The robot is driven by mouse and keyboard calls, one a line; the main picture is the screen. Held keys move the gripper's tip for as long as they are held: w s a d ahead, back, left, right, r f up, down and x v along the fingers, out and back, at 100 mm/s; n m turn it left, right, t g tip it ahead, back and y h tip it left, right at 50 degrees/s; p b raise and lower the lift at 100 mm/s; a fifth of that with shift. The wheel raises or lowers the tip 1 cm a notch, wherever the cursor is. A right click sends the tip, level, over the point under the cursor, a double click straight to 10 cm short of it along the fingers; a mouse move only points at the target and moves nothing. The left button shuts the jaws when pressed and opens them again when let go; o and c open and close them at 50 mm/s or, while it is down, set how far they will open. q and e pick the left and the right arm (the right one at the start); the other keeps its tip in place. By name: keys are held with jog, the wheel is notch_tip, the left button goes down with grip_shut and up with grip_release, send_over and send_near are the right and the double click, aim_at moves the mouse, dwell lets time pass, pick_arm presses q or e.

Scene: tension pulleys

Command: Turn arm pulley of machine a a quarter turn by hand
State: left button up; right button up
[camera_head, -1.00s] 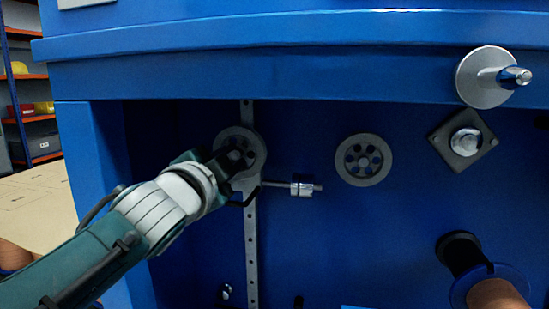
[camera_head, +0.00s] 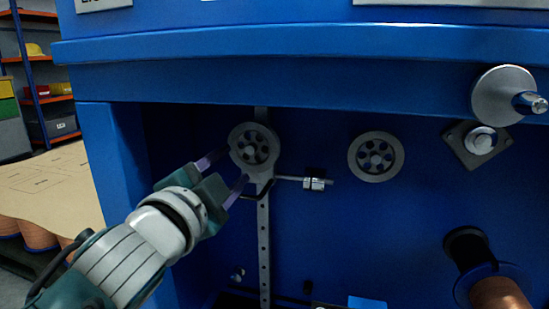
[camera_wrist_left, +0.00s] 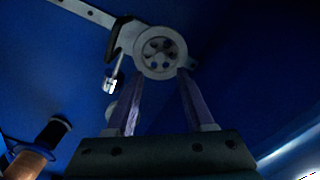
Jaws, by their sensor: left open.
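The arm pulley (camera_head: 254,148) is a grey spoked wheel at the top of a perforated metal arm (camera_head: 264,240) inside the blue machine (camera_head: 300,75). It also shows in the left wrist view (camera_wrist_left: 160,52), just beyond my fingertips. My left gripper (camera_head: 230,167) is open and empty, in front of and to the lower left of the pulley. In the left wrist view the two fingers (camera_wrist_left: 160,75) point at the pulley's lower rim, one towards each side. I cannot tell whether they touch it. My right gripper is not in view.
A second spoked pulley (camera_head: 376,156) sits to the right. A rod with a silver weight (camera_head: 314,182) sticks out beside the arm. A round disc with a knob (camera_head: 507,96) and a copper spool (camera_head: 497,292) are at the right. The recess's blue left wall (camera_head: 108,170) is near my arm.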

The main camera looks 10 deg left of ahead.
pick_arm(q)
jog(key=s, duration=0.3)
jog(key=shift+p, duration=0.3)
jog(key=s+a+f+n+g+y, duration=0.2)
jog(key=s+a+f+n+g, duration=0.15)
jog(key=s, duration=0.25)
jog(key=s+a+f+n+g+y, duration=0.1)
jog(key=s+a+f+n+g, duration=0.15)
jog(key=s+f+n, duration=0.2)
jog(key=s+d+f+n+g+h, duration=0.15)
jog(key=s+g, duration=0.25)
jog(key=s, duration=0.5)
jog(key=s+d+f+g+h, duration=0.1)
jog(key=s+d+g, duration=0.25)
jog(key=s, duration=0.65)
notch_tip(320, 180, up, 85)
jog(key=p, duration=8.5)
jog(key=shift+s+r+g+p, duration=0.15)
jog(key=shift+s+g+p, duration=0.05)
jog(key=shift+g+p, duration=0.2)
